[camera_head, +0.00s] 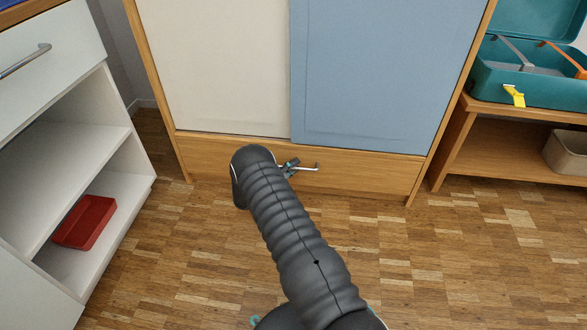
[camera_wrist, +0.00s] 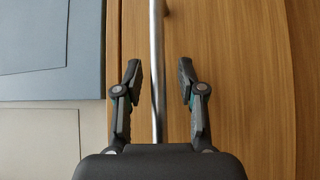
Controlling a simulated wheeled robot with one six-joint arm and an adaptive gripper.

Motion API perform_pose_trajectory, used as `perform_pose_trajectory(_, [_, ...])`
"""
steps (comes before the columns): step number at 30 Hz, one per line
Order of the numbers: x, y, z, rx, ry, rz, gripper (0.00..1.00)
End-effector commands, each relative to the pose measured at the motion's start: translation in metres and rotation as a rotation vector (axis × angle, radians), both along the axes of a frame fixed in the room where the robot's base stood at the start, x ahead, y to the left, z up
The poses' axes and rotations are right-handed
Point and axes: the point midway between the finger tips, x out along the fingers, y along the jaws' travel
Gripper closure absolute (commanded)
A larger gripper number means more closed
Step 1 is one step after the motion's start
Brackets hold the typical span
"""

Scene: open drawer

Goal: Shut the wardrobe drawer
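The wardrobe drawer (camera_head: 370,174) is a wide wooden front at the bottom of the wardrobe, below a white and a blue door. It looks close to flush; any small gap is hard to judge. Its metal bar handle (camera_head: 309,168) shows partly beside my gripper (camera_head: 289,166), and my arm hides the handle's left part. In the wrist view, the handle (camera_wrist: 158,40) runs upright between the two fingers of my gripper (camera_wrist: 160,70). The fingers are apart, one on each side of the bar, with gaps to it. The drawer front (camera_wrist: 235,90) lies behind them.
A white cabinet (camera_head: 60,110) with open shelves and a red tray (camera_head: 85,222) stands at the left. A wooden bench (camera_head: 455,140) at the right carries an open teal toolbox (camera_head: 545,90). The parquet floor (camera_head: 440,260) in front is clear.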

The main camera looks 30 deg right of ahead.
Motion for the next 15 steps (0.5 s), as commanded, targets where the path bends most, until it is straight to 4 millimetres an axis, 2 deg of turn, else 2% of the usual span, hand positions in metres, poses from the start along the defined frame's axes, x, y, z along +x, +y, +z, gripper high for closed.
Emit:
perform_pose_trajectory(8, [-0.001,0.006,-0.001,-0.001,0.001,0.002,0.61])
perform_pose_trajectory(11, [-0.003,0.017,-0.002,-0.001,0.002,0.002,0.61])
perform_pose_trajectory(15, [-0.007,0.040,-0.006,-0.002,0.002,0.002,0.61])
